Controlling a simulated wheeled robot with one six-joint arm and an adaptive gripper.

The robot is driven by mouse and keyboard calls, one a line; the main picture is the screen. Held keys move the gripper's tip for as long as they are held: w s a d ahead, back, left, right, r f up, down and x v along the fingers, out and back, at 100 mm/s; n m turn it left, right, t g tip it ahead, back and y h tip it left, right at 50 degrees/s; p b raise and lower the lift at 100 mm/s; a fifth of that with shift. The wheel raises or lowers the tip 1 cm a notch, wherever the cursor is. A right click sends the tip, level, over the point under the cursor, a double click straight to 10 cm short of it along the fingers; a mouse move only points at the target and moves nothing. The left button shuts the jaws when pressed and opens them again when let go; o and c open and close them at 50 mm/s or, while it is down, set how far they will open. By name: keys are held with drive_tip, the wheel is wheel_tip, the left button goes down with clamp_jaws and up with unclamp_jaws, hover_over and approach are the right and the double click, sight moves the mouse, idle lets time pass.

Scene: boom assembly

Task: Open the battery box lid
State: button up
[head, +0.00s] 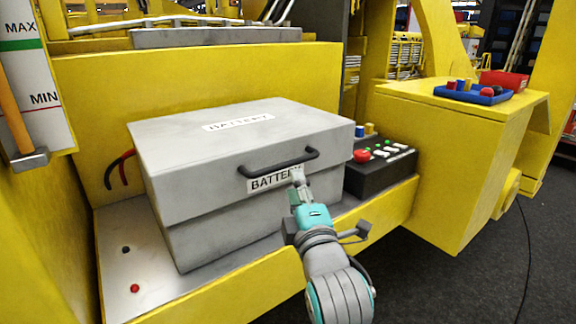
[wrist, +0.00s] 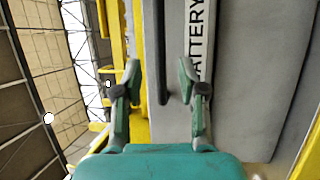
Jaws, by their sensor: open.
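The grey battery box (head: 225,235) sits in a yellow bay with its lid (head: 190,155) down and shut. A dark bar handle (head: 282,164) is on the lid's front face, above a "BATTERY" label (head: 265,183). My gripper (head: 298,178) is at the front of the lid, just below the right part of the handle. In the wrist view my gripper (wrist: 161,85) is open, with the dark handle (wrist: 162,50) showing between its two fingers. Neither finger is visibly closed on it. How deep the handle lies between them I cannot tell.
A black control box (head: 380,170) with a red button and switches stands close right of the battery box. A blue tray (head: 473,93) with small parts lies on the yellow ledge at right. A yellow wall rises behind the box. Dark floor is open at lower right.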

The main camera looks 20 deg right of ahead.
sight(288, 166)
drive_tip(key=x, duration=0.8)
drive_tip(key=shift+w, duration=0.1)
clamp_jaws()
